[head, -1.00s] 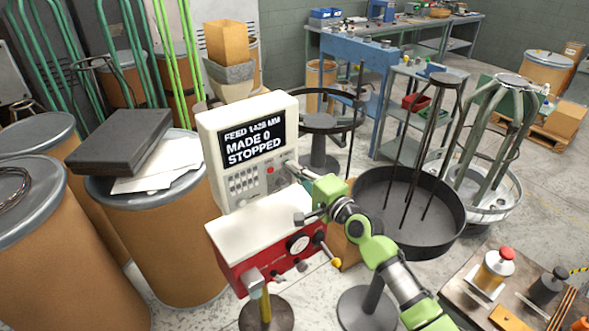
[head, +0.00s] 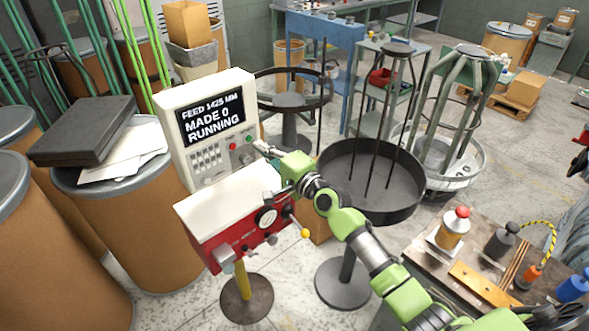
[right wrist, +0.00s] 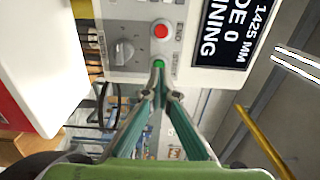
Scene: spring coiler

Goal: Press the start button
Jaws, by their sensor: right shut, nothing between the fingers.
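The white control box (head: 178,118) of the spring coiler carries a black display (head: 212,122) reading "FEED 1425 MM", "MADE 0", "RUNNING". In the right wrist view, a red button (right wrist: 160,31) and a green button (right wrist: 158,62) sit on its panel, beside a grey knob (right wrist: 124,49). My right gripper (head: 262,149) is shut and empty, with its tips at the panel's right edge. In the right wrist view its fingertips (right wrist: 158,72) overlap the green button's lower edge; I cannot tell whether they touch it. My left gripper is not in view.
The red machine base (head: 240,210) with a gauge and levers is below the box. A dark round tray (head: 350,200) stands right of it. Cardboard drums (head: 150,235) crowd the left. A bench (head: 415,258) with bottles is at the lower right.

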